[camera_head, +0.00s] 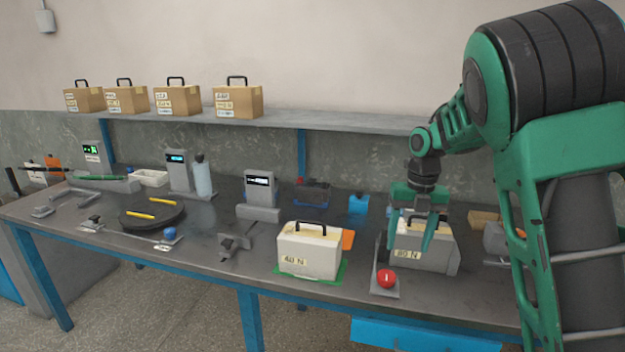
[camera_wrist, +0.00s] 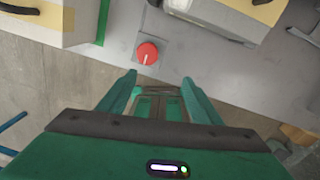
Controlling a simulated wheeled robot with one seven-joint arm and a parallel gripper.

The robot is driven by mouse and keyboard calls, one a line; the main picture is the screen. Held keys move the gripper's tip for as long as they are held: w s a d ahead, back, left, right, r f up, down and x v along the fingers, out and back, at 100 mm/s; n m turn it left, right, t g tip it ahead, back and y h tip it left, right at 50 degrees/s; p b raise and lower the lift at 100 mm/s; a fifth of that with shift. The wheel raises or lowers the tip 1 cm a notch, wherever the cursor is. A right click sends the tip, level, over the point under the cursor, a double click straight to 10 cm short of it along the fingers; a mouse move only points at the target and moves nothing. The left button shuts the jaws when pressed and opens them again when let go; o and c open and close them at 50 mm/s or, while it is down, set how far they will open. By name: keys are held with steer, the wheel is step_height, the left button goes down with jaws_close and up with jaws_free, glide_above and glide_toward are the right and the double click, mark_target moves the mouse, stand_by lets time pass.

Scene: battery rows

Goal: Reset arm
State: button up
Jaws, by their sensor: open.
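My gripper (camera_head: 418,232) is green, with two fingers apart and nothing between them. In the head view it hangs in front of a grey box labelled 80 N (camera_head: 438,255) at the right part of the bench. In the wrist view my gripper (camera_wrist: 160,85) points over the bench's front edge, and a red knob (camera_wrist: 147,53) lies just beyond the fingertips. The red knob (camera_head: 387,278) also shows in the head view, on a small plate in front of the 80 N box. I cannot tell whether the fingers touch that box.
A white box labelled 40 N (camera_head: 309,255) stands on a green mat (camera_head: 290,268) left of my gripper. Small devices, a bottle (camera_head: 202,178) and a dark round plate (camera_head: 150,218) cover the bench (camera_head: 200,250). Several cardboard boxes stand on a shelf (camera_head: 320,118) behind.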

steer(key=s+d+r+m+y, duration=0.1)
steer(key=s+d+m, duration=0.4)
steer(key=s+m, duration=0.4)
steer(key=s+d+r+m, duration=0.1)
steer(key=s+d+m, duration=0.5)
steer(key=m, duration=0.5)
steer(key=s+d+f+m, duration=0.1)
steer(key=s+m, duration=0.9)
steer(key=s, duration=0.1)
steer(key=s+d+m+h, duration=0.1)
steer(key=s+m, duration=0.9)
steer(key=shift+s+d+f+m, duration=0.3)
steer(key=shift+s+f+m, duration=0.05)
steer(key=shift+f+m, duration=0.05)
